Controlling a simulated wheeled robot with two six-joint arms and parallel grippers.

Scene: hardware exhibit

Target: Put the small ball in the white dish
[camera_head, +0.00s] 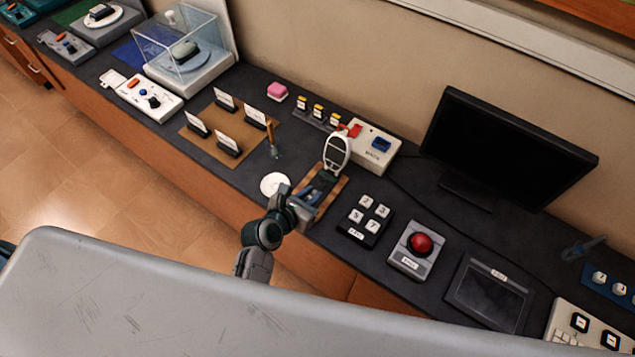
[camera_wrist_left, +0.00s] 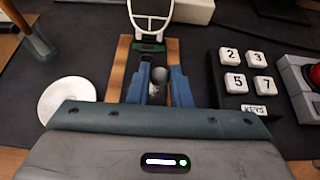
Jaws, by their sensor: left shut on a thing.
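A small grey ball (camera_wrist_left: 159,75) sits between the two blue fingers of my left gripper (camera_wrist_left: 160,84), which is shut on it. In the head view my left gripper (camera_head: 321,184) is over a wooden board (camera_head: 333,190), and I cannot make out the ball there. The white dish (camera_head: 275,185) is a flat round disc on the dark counter, left of the gripper. The dish also shows in the left wrist view (camera_wrist_left: 67,98), left of the fingers and apart from them. My right gripper is not in view.
A white oval frame (camera_head: 337,151) stands upright just behind the gripper. A number keypad (camera_head: 365,222) and a red button box (camera_head: 417,249) are to the right. A monitor (camera_head: 508,150) is at the back right.

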